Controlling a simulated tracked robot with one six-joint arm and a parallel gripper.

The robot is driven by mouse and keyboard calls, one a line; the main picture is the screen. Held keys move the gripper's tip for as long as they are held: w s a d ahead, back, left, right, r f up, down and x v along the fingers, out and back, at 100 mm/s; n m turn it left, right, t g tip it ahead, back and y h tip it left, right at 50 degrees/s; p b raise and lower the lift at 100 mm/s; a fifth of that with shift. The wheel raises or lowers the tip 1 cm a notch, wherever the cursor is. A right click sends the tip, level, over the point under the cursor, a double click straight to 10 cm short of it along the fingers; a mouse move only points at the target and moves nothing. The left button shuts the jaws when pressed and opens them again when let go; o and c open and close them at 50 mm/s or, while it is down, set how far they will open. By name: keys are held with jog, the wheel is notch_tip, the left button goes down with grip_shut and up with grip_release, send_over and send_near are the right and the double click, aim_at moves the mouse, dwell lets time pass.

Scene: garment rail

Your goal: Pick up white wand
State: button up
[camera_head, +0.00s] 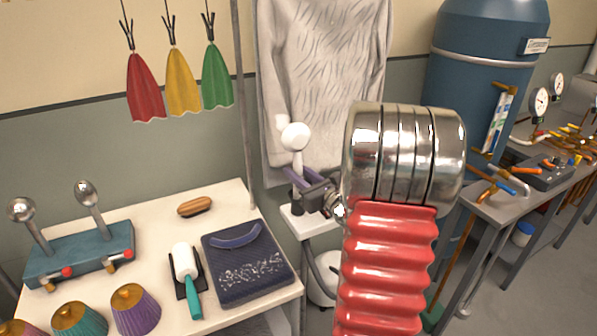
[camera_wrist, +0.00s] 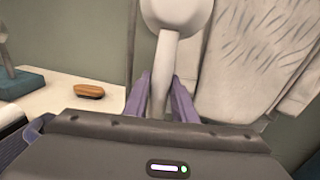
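The white wand has a round white head (camera_head: 295,136) on a slim pale stem and stands upright above a small white stand, its lower end near a dark holder (camera_head: 297,203). In the wrist view the wand's stem (camera_wrist: 164,75) runs down between the two purple fingers, its head cut off by the top edge. My gripper (camera_head: 306,183) is at the stem below the head. In the wrist view my gripper (camera_wrist: 161,85) has one finger on each side of the stem. A gap shows beside the lower stem, so the fingers look open around it.
A pale garment (camera_head: 325,70) hangs close behind the wand. A blue tank (camera_head: 475,70) stands at right.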

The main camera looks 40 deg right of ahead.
aim_at(301, 142)
grip_shut()
jog(key=shift+r, duration=0.1)
dwell(0.3)
jog(key=shift+r, duration=5.05)
jog(key=shift+r, duration=4.45)
jog(key=shift+s, duration=0.1)
